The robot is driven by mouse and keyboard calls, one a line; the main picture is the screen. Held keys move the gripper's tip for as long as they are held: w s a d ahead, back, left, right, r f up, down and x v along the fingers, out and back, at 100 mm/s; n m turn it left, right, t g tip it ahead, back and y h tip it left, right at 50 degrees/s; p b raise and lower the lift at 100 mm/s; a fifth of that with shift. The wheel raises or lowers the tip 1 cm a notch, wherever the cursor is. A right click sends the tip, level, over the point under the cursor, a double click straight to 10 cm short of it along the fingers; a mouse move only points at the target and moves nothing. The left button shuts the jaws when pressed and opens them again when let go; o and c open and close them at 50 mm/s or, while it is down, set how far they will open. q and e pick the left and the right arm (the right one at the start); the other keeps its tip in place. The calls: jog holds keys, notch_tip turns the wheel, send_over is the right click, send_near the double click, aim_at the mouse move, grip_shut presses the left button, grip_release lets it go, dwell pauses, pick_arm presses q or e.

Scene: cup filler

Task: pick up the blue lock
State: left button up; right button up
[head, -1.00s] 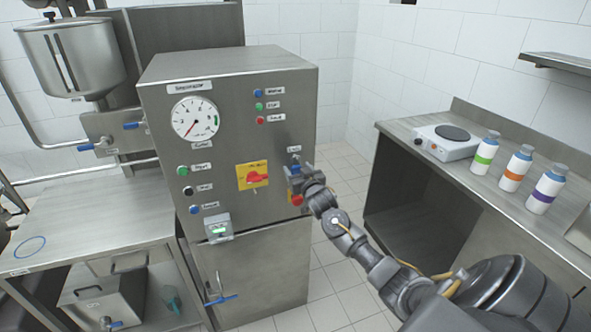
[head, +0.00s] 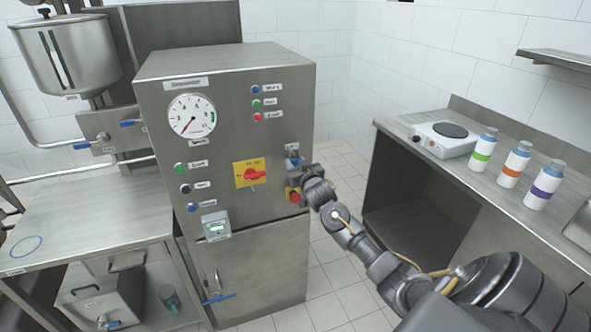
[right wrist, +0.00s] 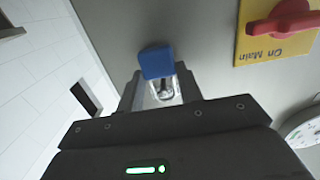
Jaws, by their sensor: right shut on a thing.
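The blue lock (right wrist: 157,62) shows in the right wrist view with its blue body at my right fingertips and its silver shackle (right wrist: 164,91) between the fingers. My right gripper (right wrist: 160,85) is shut on the lock. In the head view the lock is a small blue spot (head: 294,161) at the right side of the cabinet's front panel, with my right gripper (head: 302,173) beside it. Whether the lock still touches the panel cannot be told. My left gripper is out of view.
The steel cabinet (head: 240,110) carries a red rotary switch on a yellow plate (head: 249,172), a gauge (head: 192,115) and several buttons. A red stop button (head: 293,195) sits just below the gripper. A counter with a hot plate (head: 440,139) and bottles stands at the right.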

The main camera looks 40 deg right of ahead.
jog(key=f+b+v, duration=0.1)
jog(key=b+v, duration=0.2)
jog(key=v, duration=1.5)
jog(key=shift+f, duration=0.2)
